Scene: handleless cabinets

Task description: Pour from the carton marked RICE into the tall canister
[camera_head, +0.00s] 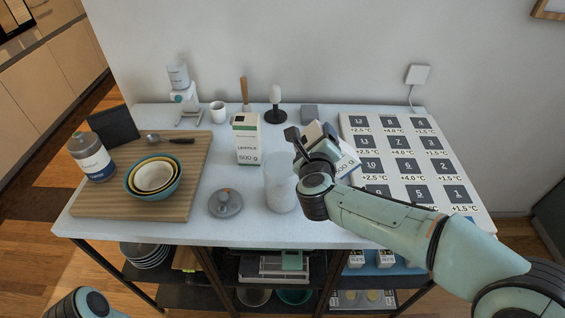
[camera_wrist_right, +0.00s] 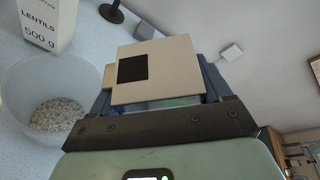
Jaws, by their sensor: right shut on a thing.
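My right gripper (camera_head: 314,142) is shut on a pale carton (camera_head: 346,164), which is tilted, just right of the tall canister and above the table. Only "500 g" reads on its side; the name is hidden by the gripper. In the right wrist view the carton (camera_wrist_right: 182,72) shows its end with a dark square opening. The tall clear canister (camera_head: 280,188) stands upright and uncovered near the table's front edge. In the right wrist view the canister (camera_wrist_right: 22,82) has pale grains at its bottom. No falling stream is visible. My left gripper is not in view.
A carton marked LENTILS (camera_head: 247,143) stands behind the canister. A grey knobbed lid (camera_head: 226,204) lies to its left. A wooden board (camera_head: 195,170) with bowls and a jar is farther left. A white panel of marked squares (camera_head: 353,122) lies right, under my arm.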

